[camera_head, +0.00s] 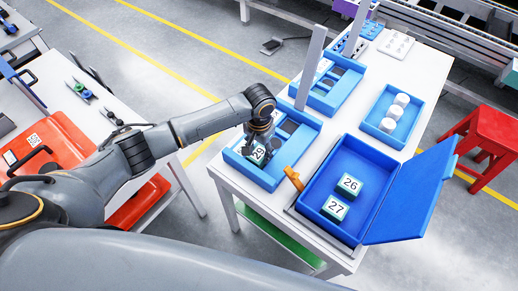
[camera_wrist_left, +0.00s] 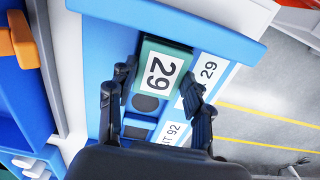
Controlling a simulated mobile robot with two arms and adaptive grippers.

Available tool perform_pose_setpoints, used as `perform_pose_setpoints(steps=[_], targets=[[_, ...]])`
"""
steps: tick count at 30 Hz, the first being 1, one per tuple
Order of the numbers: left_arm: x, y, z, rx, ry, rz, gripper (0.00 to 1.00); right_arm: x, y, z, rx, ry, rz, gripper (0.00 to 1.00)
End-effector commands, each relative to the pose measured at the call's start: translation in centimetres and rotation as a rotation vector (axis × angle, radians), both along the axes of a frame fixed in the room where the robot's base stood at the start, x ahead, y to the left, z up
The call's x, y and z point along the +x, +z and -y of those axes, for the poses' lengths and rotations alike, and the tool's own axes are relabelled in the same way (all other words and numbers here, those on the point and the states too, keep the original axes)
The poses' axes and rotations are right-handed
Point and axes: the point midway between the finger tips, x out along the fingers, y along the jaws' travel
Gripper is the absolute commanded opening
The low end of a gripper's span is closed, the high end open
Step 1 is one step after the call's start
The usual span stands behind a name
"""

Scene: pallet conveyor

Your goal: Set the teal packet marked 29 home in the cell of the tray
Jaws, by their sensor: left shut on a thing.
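The teal packet marked 29 (camera_head: 258,155) is between the fingers of my left gripper (camera_head: 264,143), at the near left part of the blue tray (camera_head: 246,173). In the left wrist view the packet (camera_wrist_left: 161,70) shows its white 29 label, and the left gripper (camera_wrist_left: 158,96) has a finger at either side of it. I cannot tell whether the packet touches the cell floor. My right gripper is not in view.
A blue box (camera_head: 322,187) with its lid open to the right holds packets marked 26 (camera_head: 349,184) and 27 (camera_head: 335,208). An orange piece (camera_head: 293,178) stands between box and tray. A grey post (camera_head: 311,66) rises behind the tray. A bin of white cylinders (camera_head: 388,125) lies farther back.

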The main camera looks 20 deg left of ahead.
Motion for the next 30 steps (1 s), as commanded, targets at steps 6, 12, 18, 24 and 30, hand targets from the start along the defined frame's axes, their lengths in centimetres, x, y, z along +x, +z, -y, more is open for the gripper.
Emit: perform_pose_setpoints(steps=[6, 12, 18, 24, 30], targets=[[0.0, -0.3, 0.1, -0.001, 0.000, 0.000, 0.10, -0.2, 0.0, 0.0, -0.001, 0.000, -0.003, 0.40], [0.0, -0.5, 0.1, -0.001, 0.000, 0.000, 0.73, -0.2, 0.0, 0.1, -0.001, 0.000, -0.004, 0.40], [0.0, -0.4, 0.0, -0.001, 0.000, 0.000, 0.73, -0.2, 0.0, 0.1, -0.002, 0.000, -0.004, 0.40], [0.1, 0.2, 0.0, 0.000, 0.000, 0.002, 0.73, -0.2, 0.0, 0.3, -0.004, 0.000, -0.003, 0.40], [0.1, 3.5, 0.1, -0.003, -0.001, 0.004, 0.73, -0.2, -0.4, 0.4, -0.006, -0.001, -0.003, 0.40]])
